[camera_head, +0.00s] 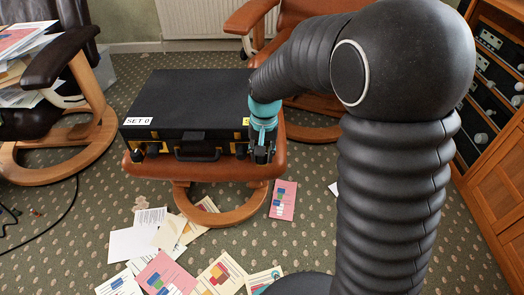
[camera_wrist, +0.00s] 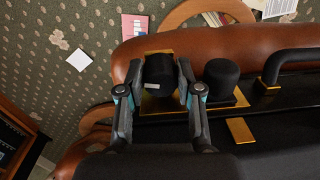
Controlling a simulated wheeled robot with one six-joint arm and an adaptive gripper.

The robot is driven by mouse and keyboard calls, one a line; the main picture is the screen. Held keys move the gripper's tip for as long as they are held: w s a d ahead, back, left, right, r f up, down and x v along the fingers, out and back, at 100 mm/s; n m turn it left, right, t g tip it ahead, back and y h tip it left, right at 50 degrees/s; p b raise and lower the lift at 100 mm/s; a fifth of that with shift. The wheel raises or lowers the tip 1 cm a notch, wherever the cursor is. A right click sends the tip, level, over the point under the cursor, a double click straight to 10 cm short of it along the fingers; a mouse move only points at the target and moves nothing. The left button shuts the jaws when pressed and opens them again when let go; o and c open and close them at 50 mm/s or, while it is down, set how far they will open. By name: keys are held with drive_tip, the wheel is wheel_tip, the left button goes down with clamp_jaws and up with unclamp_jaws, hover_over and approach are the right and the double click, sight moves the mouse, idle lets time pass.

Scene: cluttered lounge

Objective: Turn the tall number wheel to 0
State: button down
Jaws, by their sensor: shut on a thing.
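A black briefcase (camera_head: 190,95) lies flat on a brown leather footstool, with a white "SET-0" label (camera_head: 138,121) at its front left corner. My gripper (camera_head: 261,153) is at the case's front right end, pointing down. In the wrist view my gripper (camera_wrist: 160,72) has a finger on each side of a black number wheel (camera_wrist: 158,72) on a gold plate, and is shut on it. A small pale mark shows on the wheel, too small to read. A second black round knob (camera_wrist: 222,74) stands just to its right, outside the fingers.
The case's black handle (camera_wrist: 290,60) is right of the knobs in the wrist view. The brown footstool (camera_head: 160,176) stands on a patterned carpet with scattered papers (camera_head: 220,272). Armchairs stand left and behind; a wooden cabinet (camera_head: 505,190) is at the right.

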drive_tip(key=n+p, duration=0.1)
drive_tip(key=n, duration=0.5)
drive_tip(key=shift+n+p, duration=0.3)
idle(0.4)
drive_tip(key=c, duration=1)
unclamp_jaws()
drive_tip(key=shift+c, duration=0.2)
wheel_tip(320, 180, up, 12)
drive_tip(key=shift+w+d, duration=0.2)
drive_tip(key=shift+d, duration=0.05)
